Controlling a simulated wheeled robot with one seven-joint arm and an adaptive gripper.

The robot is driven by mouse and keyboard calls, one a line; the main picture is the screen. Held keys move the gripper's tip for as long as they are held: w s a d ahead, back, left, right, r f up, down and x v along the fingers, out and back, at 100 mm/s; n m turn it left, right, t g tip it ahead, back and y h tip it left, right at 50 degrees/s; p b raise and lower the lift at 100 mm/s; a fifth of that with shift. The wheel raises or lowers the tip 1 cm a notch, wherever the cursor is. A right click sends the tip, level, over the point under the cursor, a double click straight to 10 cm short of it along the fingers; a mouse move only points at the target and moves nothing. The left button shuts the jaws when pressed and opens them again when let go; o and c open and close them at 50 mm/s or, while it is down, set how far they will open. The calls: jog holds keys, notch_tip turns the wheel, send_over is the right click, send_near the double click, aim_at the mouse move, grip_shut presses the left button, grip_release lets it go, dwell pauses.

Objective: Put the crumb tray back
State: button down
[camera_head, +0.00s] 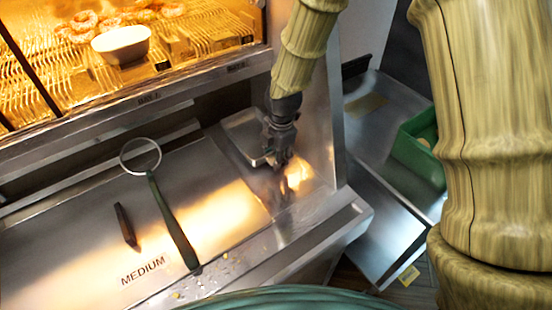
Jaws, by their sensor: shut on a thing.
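A small shallow metal crumb tray (243,135) shows at the middle of the head view, on or just above the steel counter, in front of the opening under the heated display. My gripper (283,170) points down at its right side and is shut on the crumb tray at its near right edge. The dark fingers and wrist hide that edge, so the exact contact is hard to see. I cannot tell whether the tray's underside touches the counter.
A green-handled skimmer (172,220) and a dark slim object (126,226) lie on the steel counter (75,230) to the left. Crumbs (222,268) lie near the front edge. The heated display (200,35) holds rings and a white bowl (121,44). A green bin (415,155) stands right.

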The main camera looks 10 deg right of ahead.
jog(key=shift+f+p, duration=0.35)
jog(key=shift+f, duration=0.95)
jog(key=c, duration=1)
grip_release()
jog(key=shift+r, duration=0.1)
jog(key=shift+s+d+r+b, duration=0.15)
jog(key=shift+r+b, duration=0.3)
jog(key=shift+r, duration=1.6)
jog(key=shift+s+r+b, duration=0.3)
jog(key=shift+r+b, duration=0.1)
jog(key=shift+r, duration=1.6)
jog(key=shift+s+d+r+b, duration=0.15)
jog(key=shift+r+b, duration=0.3)
jog(key=shift+r, duration=1.6)
